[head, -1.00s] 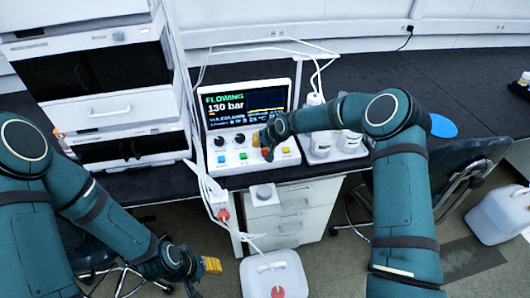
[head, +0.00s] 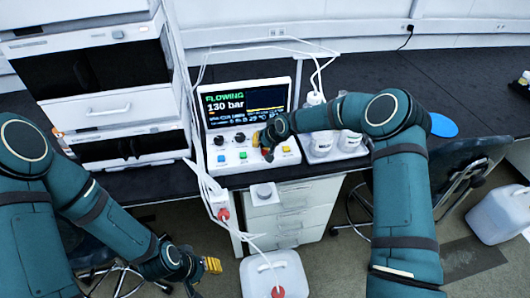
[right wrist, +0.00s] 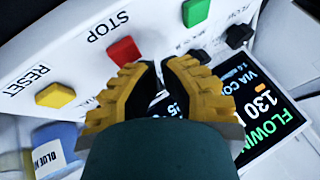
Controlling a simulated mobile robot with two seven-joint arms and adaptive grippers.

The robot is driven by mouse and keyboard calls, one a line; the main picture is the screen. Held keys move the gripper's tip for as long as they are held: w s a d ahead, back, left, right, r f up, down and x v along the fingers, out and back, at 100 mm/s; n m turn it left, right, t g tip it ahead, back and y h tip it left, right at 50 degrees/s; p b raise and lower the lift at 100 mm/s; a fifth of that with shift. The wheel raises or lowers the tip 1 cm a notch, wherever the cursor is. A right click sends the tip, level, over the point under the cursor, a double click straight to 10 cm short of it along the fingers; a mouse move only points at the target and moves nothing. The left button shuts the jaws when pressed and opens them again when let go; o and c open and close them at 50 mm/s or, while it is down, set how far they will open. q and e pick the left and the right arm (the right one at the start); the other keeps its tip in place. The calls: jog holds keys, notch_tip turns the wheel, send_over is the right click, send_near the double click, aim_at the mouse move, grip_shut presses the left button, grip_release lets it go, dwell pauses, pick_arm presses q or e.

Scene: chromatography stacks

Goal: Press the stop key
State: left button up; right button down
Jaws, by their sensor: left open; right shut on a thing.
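The red stop key (right wrist: 123,51), marked STOP, is on the sloping front of the white control unit (head: 235,170). The unit's screen (head: 246,103) reads FLOWING, 130 bar. In the head view the red key (head: 268,156) is partly covered by my right gripper (head: 262,142). The right wrist view shows that gripper's yellow fingers (right wrist: 160,72) drawn close together, with the left fingertip beside the lower edge of the stop key. I cannot make out what is between the fingers, or whether they touch the key. My left gripper (head: 203,272) is open and low, away from the unit.
A yellow RESET key (right wrist: 54,95) and a green key (right wrist: 195,12) flank the stop key. Black knobs (right wrist: 238,35) are close by. White bottles (head: 350,141) stand in a tray right of the unit. Tubes run down to a white canister (head: 272,270) on the floor.

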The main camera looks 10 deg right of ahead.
jog(key=shift+f+b, duration=0.55)
jog(key=shift+f, duration=0.15)
dwell(0.8)
jog(key=shift+r, duration=0.1)
jog(key=shift+r+p, duration=0.35)
jog(key=shift+r, duration=0.45)
jog(key=shift+r, duration=0.1)
notch_tip(320, 180, up, 5)
jog(key=shift+f+p, duration=0.1)
jog(key=shift+p, duration=1)
